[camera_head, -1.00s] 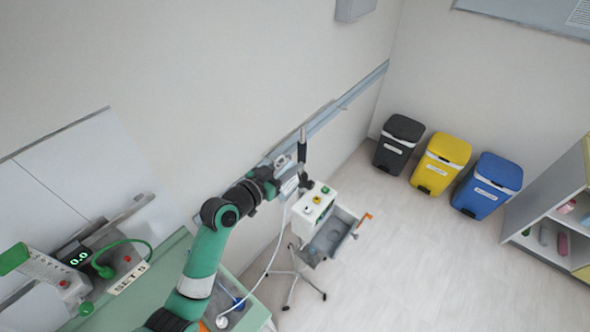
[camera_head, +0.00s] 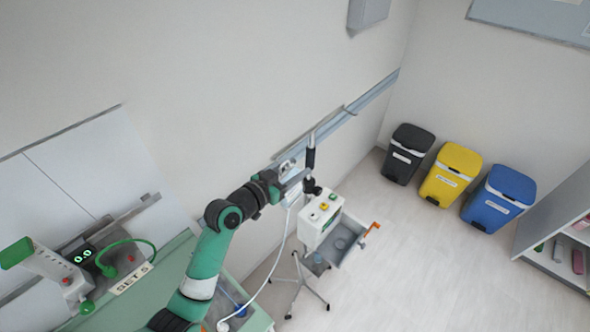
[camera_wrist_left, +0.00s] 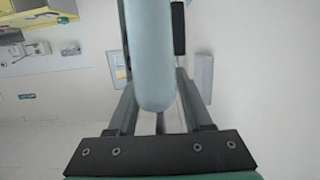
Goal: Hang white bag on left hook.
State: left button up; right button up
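My left gripper (camera_head: 290,178) is at the end of the green arm, in front of the wall rail and beside an upright pole with a black sleeve (camera_head: 310,157). A small pale piece (camera_head: 287,166) shows at the gripper, and a thin white tube (camera_head: 279,255) hangs from there. In the left wrist view, a smooth pale grey-blue rounded body (camera_wrist_left: 151,55) lies between and in front of the fingers, hiding their tips. I cannot tell whether it is the white bag or whether the fingers grip it. I cannot make out the left hook. My right gripper is not in view.
A wheeled stand with a white box (camera_head: 318,217) and an open drawer is just beyond the gripper. A grey-blue rail (camera_head: 372,95) runs along the wall. Black, yellow (camera_head: 450,175) and blue bins stand at the back right. A green worktop (camera_head: 150,290) holds equipment at left.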

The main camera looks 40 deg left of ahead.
pick_arm(q)
jog(key=o, duration=0.3)
jog(key=shift+f, duration=0.2)
